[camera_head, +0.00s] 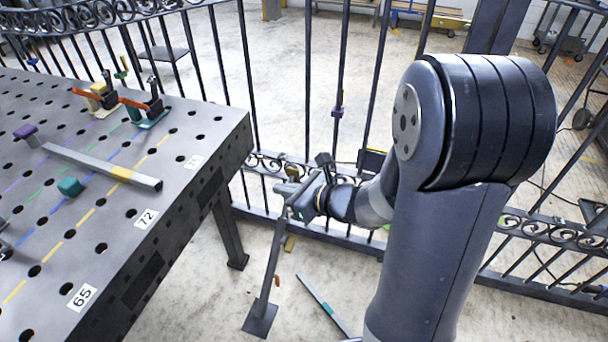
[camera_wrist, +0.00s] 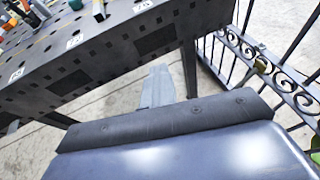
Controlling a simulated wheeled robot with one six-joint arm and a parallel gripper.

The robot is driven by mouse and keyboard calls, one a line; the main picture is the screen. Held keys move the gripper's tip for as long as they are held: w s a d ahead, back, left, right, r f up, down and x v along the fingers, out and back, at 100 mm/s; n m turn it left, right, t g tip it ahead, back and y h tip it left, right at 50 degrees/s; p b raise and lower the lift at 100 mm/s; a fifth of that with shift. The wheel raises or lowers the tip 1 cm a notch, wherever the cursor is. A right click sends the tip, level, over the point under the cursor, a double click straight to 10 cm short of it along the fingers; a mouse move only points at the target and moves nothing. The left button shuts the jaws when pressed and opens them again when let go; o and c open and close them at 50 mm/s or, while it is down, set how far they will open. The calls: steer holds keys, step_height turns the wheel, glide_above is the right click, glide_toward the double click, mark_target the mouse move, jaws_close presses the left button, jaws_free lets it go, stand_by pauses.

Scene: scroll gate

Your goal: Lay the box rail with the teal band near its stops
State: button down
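A light grey bar (camera_head: 322,304) lies on the floor beside my arm. A bit of teal shows near its lower end, which my arm partly hides; I cannot tell if this is the band. A small teal block (camera_head: 70,186) sits in front of that rail. My gripper (camera_head: 290,190) is low, right of the table and apart from both rails. Its fingers are unclear in both views.
Orange-handled clamps with a yellow base (camera_head: 103,103) and a teal base (camera_head: 150,118) stand at the table's back. Number labels (camera_head: 146,218) and coloured lines mark its top. A scrollwork fence (camera_head: 255,165) runs behind. A dark post with a foot plate (camera_head: 260,317) stands below my gripper.

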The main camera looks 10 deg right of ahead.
steer(key=s+a+r+n+g, duration=0.3)
steer(key=s+a+n+g, duration=0.6)
steer(key=a, duration=0.5)
steer(key=s+a+r+n+g+y, duration=0.1)
steer(key=s+a+r+n+g, duration=0.2)
steer(key=s+a+n+g, duration=0.6)
steer(key=s+a, duration=0.5)
steer(key=shift+s+g, duration=0.3)
